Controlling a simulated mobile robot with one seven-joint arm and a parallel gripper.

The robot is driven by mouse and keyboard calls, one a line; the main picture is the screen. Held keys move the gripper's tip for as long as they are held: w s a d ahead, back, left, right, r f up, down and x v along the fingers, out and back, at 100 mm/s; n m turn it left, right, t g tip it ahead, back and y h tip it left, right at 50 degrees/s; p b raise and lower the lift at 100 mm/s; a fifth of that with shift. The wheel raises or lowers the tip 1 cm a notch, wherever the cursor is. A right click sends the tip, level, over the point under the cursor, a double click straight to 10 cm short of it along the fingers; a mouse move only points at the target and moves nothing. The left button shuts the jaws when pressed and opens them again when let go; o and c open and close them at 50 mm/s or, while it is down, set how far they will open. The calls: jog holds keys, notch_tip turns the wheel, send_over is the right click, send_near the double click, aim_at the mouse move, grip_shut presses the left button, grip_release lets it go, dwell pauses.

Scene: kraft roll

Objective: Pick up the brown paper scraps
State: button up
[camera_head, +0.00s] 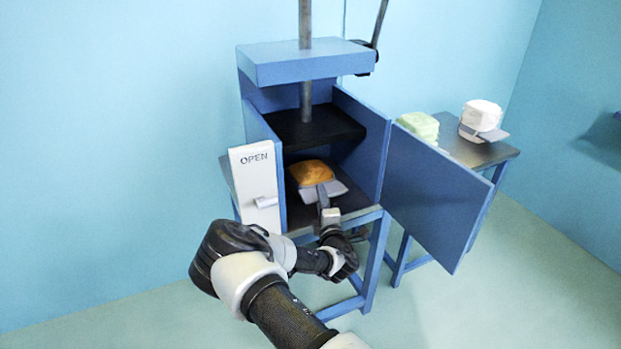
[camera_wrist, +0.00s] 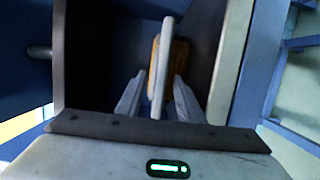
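The brown paper scraps (camera_head: 311,172) form an orange-brown bundle inside the open blue press, on its dark floor. A flat pale grey tab (camera_head: 338,187) juts from the bundle towards me. My gripper (camera_head: 325,193) reaches into the press in front of the bundle. In the wrist view the fingers of my gripper (camera_wrist: 160,97) stand apart, one on each side of the pale tab (camera_wrist: 161,65), which shows edge-on. Narrow gaps seem to remain beside it. Part of the brown scraps (camera_wrist: 181,62) shows behind the tab; the rest is hidden.
The blue press (camera_head: 300,62) has a dark plate (camera_head: 318,128) above the bundle. Its door (camera_head: 435,195) stands open at right, and a white "OPEN" panel (camera_head: 253,175) is at left. A side table (camera_head: 480,153) holds a green bundle (camera_head: 419,126) and a white bundle (camera_head: 482,114).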

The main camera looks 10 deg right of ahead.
grip_shut()
jog(key=shift+r, duration=0.15)
